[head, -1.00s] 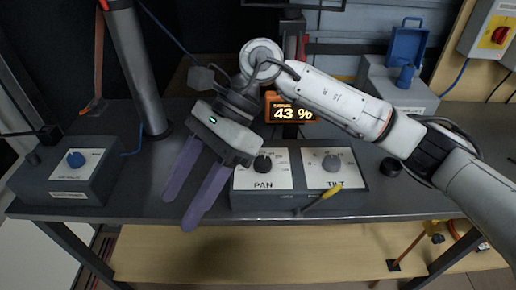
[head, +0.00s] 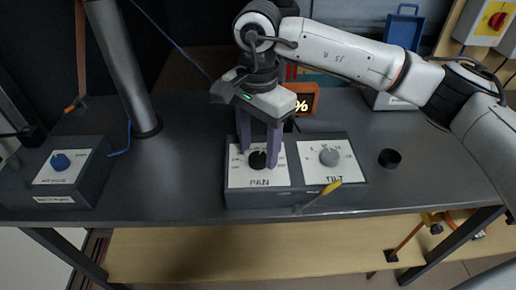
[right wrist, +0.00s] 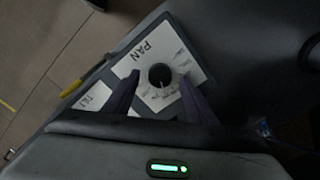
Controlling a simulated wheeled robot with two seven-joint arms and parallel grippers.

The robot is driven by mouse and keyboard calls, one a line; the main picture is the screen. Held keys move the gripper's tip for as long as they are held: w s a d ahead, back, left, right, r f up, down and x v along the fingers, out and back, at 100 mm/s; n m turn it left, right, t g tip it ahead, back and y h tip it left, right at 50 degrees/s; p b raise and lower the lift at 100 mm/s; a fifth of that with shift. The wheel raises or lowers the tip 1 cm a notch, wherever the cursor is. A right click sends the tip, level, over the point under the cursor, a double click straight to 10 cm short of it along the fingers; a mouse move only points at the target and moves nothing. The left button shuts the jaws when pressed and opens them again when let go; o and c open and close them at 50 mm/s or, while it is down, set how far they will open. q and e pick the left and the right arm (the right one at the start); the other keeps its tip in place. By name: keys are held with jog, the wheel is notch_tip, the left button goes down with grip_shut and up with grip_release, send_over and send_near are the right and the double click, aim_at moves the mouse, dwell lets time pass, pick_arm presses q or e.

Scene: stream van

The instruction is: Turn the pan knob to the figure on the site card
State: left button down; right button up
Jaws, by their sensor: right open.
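The black pan knob (head: 258,160) sits on the white PAN plate at the left of a grey control box (head: 277,198). My right gripper (head: 259,160) points down over it from behind, its two purple fingers open on either side of the knob. In the right wrist view the knob (right wrist: 160,76) shows between and just beyond the fingertips (right wrist: 160,80), and I cannot tell whether they touch it. Small scale marks ring the knob; the pointer setting is too small to read. The orange-framed display (head: 306,97) is mostly hidden by my gripper, with only "%" showing. No site card is readable. My left gripper is out of view.
A yellow-handled screwdriver (head: 322,193) lies across the box's front edge. The bench between pole and control box is clear.

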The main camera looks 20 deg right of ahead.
jog(key=shift+f, duration=0.75)
jog(key=c, duration=1)
jog(key=shift+c, duration=0.2)
